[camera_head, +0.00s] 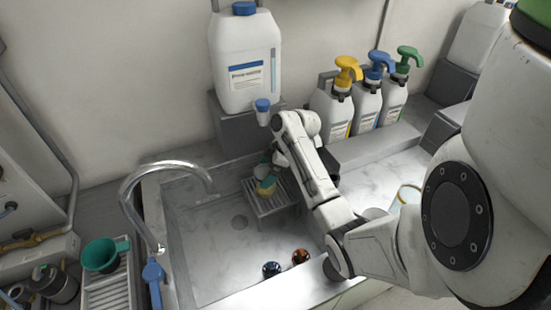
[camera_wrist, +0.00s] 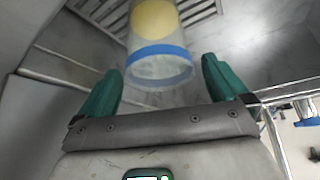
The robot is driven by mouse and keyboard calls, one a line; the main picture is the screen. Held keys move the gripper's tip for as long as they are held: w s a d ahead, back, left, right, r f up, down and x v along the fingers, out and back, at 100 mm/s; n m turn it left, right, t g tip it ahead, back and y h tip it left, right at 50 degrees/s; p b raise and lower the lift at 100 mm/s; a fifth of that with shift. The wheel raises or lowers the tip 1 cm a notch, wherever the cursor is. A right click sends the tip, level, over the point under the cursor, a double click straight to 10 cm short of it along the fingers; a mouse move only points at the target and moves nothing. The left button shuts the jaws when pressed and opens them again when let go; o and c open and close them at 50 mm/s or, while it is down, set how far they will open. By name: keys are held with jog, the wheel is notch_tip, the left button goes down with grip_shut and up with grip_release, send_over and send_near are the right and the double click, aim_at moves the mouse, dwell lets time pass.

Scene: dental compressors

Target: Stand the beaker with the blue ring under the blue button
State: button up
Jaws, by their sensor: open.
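The beaker with the blue ring (camera_wrist: 160,58) is clear, with the blue band around its near rim and a yellow patch farther inside. In the head view the yellow (camera_head: 267,187) shows on a small slatted rack (camera_head: 275,209) in the sink, partly hidden by my gripper. My gripper (camera_head: 264,172) is open at the rack. In the wrist view its green fingers (camera_wrist: 168,88) are apart, with the beaker's rim between and just beyond their tips. I cannot tell whether they touch it. A blue button-like tap (camera_head: 263,105) sticks out at the front of the large white canister (camera_head: 243,65).
Pump bottles with yellow (camera_head: 347,72), blue (camera_head: 377,68) and green (camera_head: 408,60) heads stand behind the sink. The faucet (camera_head: 163,172) arches over its left side. Two small dark bottles (camera_head: 271,269) (camera_head: 301,257) stand at the front edge. The sink floor left of the rack is clear.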

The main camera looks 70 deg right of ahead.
jog(key=v, duration=1.1)
jog(key=shift+b, duration=0.35)
